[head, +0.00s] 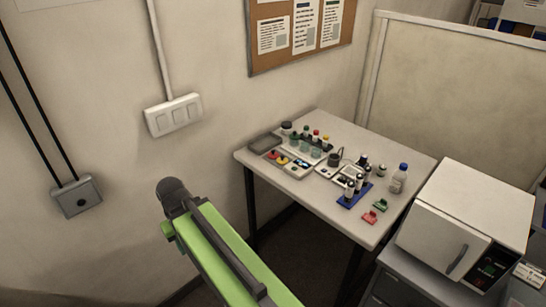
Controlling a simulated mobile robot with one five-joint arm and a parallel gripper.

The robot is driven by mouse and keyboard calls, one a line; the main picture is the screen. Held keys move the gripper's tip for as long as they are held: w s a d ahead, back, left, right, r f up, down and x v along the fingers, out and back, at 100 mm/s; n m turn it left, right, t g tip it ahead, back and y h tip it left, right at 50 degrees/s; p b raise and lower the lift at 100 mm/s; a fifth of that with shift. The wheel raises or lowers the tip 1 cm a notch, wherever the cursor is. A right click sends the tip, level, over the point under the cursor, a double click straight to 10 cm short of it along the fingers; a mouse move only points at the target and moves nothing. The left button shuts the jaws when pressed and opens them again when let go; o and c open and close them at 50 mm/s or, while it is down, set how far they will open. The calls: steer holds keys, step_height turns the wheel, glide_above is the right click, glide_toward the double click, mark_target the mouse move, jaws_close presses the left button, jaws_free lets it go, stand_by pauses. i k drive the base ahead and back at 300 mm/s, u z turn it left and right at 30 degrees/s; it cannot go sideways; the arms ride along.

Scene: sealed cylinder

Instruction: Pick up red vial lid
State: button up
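A small table (395,160) stands against the wall at centre right. Near its back is a group of small vials with coloured lids, among them what looks like a vial with a red lid (315,133). The lids are too small to see in detail. My gripper does not show.
A blue rack (351,200) with dark-capped vials, a blue-capped bottle (398,180), a red clip (370,217) and a green clip (381,205) are on the table's right half. A white oven-like box (465,220) stands at right. The table's front left corner is bare.

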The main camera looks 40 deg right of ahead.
mark_target(273, 155)
steer(key=z, duration=0.05)
steer(key=i, duration=0.95)
steer(key=u, duration=0.05)
